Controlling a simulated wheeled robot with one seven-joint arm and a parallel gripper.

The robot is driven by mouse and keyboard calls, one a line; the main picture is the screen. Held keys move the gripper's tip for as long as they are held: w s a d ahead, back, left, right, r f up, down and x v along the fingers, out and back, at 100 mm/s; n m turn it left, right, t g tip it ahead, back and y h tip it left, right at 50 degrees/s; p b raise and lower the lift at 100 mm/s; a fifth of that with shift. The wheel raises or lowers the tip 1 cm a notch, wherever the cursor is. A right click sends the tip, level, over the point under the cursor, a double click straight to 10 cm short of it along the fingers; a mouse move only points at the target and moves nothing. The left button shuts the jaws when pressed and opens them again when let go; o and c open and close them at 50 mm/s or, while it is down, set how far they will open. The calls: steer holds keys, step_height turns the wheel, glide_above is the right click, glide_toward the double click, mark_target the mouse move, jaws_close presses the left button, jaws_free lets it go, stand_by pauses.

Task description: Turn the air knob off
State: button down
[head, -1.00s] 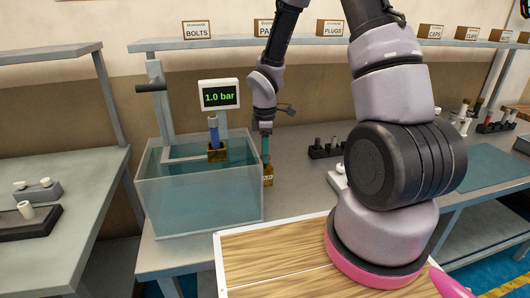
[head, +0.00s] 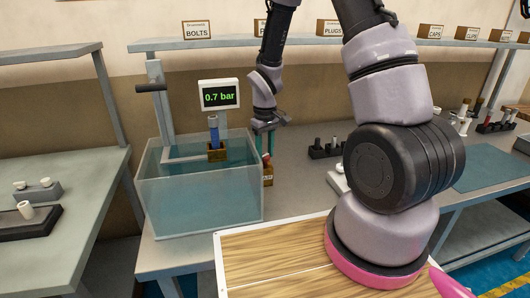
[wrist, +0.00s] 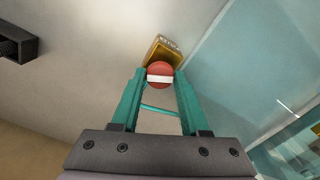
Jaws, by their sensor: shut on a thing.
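The air knob (wrist: 160,74) is round and red with a white bar across it, on a small brass-yellow block (wrist: 165,47) beside the tank. In the wrist view it sits between the tips of my gripper (wrist: 160,82), whose teal fingers are shut on it from both sides. In the head view the knob shows as a small red spot (head: 266,158) on the yellow block (head: 267,177), with my gripper (head: 265,150) over it. A display (head: 219,95) above the tank reads 0.7 bar.
The glass water tank (head: 200,200) stands just left of the knob. A blue and brass part (head: 215,145) is held over it. A black rack (head: 325,149) stands to the right on the bench. The wall shelf (head: 300,42) with labelled boxes runs behind.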

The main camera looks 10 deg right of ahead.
mark_target(265, 155)
steer(key=m, duration=0.5)
stand_by(0.5)
steer(key=shift+c, duration=2.1)
jaws_free()
step_height(265, 155, up, 11)
